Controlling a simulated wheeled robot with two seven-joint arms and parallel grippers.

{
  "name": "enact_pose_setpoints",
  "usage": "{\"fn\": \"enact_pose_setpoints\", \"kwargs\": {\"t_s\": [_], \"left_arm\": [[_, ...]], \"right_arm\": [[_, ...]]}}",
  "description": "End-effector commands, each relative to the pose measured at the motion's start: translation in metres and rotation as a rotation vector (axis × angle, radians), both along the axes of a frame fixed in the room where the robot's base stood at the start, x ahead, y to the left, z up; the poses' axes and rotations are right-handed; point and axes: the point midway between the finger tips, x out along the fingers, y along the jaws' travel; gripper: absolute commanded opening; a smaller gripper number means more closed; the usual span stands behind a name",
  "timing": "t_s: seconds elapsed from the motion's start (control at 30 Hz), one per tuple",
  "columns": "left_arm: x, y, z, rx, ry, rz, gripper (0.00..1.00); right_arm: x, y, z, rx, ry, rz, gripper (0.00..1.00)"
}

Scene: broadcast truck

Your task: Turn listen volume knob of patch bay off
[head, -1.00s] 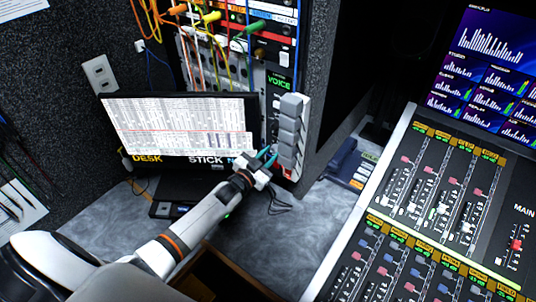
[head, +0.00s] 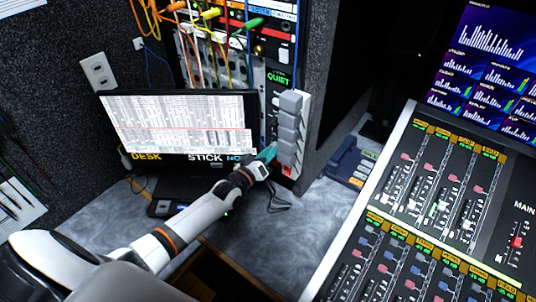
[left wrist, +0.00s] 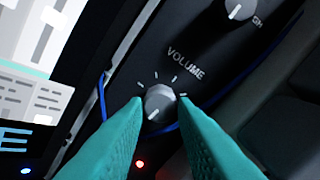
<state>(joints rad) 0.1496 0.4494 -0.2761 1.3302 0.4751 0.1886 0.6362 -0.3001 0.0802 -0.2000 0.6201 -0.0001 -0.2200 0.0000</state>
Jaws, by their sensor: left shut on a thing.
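The grey volume knob (left wrist: 160,100) sits on a black panel under the printed word VOLUME in the left wrist view. Its white pointer line aims down and to the left, and tick marks ring it. My left gripper (left wrist: 161,106) has its two teal fingers shut on the knob, one on each side. In the head view, my left gripper (head: 269,152) reaches the lower part of the patch bay rack (head: 270,105), where the knob is hidden. A small green display on the rack (head: 279,77) reads QUIET. My right gripper is out of view.
A monitor (head: 178,122) stands left of the rack. Grey blocks (head: 289,127) stick out just right of my gripper. Coloured patch cables (head: 228,37) hang above. Another knob (left wrist: 239,8) is above the volume knob. A mixing console (head: 400,230) fills the right side.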

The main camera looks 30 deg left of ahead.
Motion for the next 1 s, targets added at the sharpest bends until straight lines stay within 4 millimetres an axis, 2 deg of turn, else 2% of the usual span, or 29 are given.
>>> {"fn": "enact_pose_setpoints", "kwargs": {"t_s": [0.4, 0.9, 0.93, 1.0], "left_arm": [[-0.0010, -0.0009, -0.0025, -0.155, 0.027, -0.001, 0.02], [-0.0010, -0.0010, -0.0024, -0.170, 0.030, -0.001, 0.02], [-0.0010, -0.0010, -0.0024, -0.170, 0.030, -0.001, 0.29], [-0.0009, -0.0010, -0.0020, -0.170, 0.030, -0.001, 0.41]], "right_arm": [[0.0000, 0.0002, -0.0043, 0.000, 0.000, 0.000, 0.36], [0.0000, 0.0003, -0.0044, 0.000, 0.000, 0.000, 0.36], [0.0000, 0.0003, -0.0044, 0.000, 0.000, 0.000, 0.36], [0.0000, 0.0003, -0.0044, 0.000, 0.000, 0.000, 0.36]]}}
